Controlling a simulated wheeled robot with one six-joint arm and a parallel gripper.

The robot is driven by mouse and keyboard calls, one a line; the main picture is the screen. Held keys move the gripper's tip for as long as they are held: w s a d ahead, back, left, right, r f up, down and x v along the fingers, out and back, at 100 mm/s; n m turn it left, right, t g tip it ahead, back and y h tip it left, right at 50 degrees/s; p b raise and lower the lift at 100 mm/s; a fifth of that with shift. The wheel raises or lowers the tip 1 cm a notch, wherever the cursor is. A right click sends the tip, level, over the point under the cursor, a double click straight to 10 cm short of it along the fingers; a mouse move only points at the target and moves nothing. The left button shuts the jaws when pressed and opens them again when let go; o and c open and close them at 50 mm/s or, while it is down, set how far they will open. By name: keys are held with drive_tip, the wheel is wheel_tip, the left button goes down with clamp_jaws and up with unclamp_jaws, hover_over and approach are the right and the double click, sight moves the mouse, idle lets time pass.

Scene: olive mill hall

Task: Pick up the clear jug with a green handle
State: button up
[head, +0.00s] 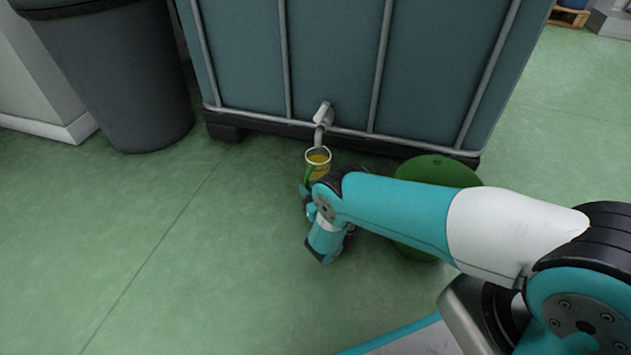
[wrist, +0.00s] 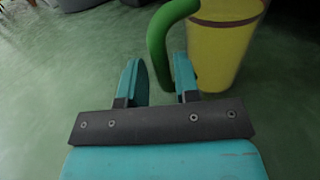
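The clear jug (head: 319,159) holds yellow liquid and stands upright below the tap of a large tank. Its green handle (head: 308,174) is on the left side, facing my arm. In the wrist view the jug (wrist: 226,50) fills the upper right and its green handle (wrist: 157,45) curves down in line with the gap between my fingers. My gripper (wrist: 157,68) is open, its fingertips near the handle; I cannot tell whether they touch it. In the head view my arm hides the jug's lower part and most of the gripper, so what the jug stands on is not clear.
The tap (head: 323,116) is just above the jug, on the caged tank (head: 330,60). A round green object (head: 440,171) is partly behind my arm on the right. A dark grey bin (head: 120,75) stands at the left. The green floor at lower left is clear.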

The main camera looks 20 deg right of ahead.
drive_tip(key=w+b, duration=0.1)
drive_tip(key=b, duration=0.1)
drive_tip(key=w+f+b, duration=0.1)
drive_tip(key=b, duration=0.1)
drive_tip(key=shift+w+a, duration=0.15)
drive_tip(key=shift+w, duration=0.25)
drive_tip(key=shift+w+a+r+b, duration=0.15)
drive_tip(key=shift+w+r+b, duration=0.15)
drive_tip(key=shift+w+b, duration=0.25)
drive_tip(key=shift+s, duration=0.1)
drive_tip(key=shift+c, duration=0.2)
drive_tip(key=shift+r, duration=0.1)
clamp_jaws()
